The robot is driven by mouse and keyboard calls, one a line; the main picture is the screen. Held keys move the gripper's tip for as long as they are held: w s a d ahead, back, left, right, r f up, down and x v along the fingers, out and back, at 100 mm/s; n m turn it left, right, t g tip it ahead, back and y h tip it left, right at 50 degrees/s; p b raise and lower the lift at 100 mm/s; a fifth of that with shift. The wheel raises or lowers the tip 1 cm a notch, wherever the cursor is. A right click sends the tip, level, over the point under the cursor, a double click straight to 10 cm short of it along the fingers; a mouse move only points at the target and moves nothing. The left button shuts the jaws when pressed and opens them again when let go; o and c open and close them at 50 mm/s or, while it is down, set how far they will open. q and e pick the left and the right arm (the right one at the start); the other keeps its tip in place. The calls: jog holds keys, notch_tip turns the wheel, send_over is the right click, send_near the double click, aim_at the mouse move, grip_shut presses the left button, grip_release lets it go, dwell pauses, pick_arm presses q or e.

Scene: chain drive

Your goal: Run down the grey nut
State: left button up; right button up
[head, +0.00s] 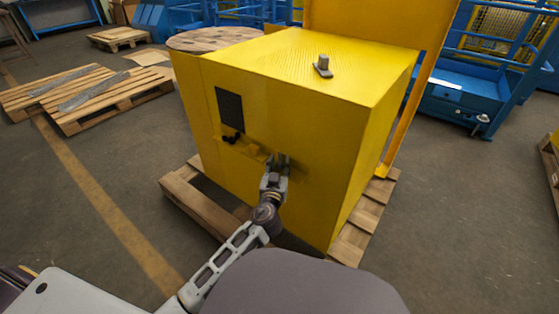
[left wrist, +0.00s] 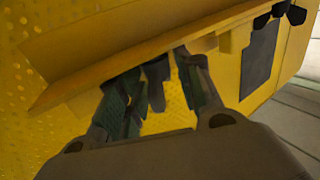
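My left gripper (head: 278,160) is at the front face of the yellow machine housing (head: 290,195), by a narrow yellow ledge. In the left wrist view the fingers of my left gripper (left wrist: 158,70) stand apart below the slanted ledge (left wrist: 130,50). A dark grey piece (left wrist: 155,86) shows between the fingers, with a strip of yellow between it and the right finger. I cannot tell whether this piece is the grey nut. No clear nut shows in the head view. My right gripper is not in view.
Beside the ledge are a small yellow block (head: 254,150), black knobs (head: 230,139) and a dark panel (head: 229,108). A grey part (head: 323,67) stands on the housing top. The housing sits on a wooden pallet (head: 352,238).

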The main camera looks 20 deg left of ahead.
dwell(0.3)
pick_arm(q)
jog(key=c, duration=0.7)
jog(key=shift+c, duration=0.2)
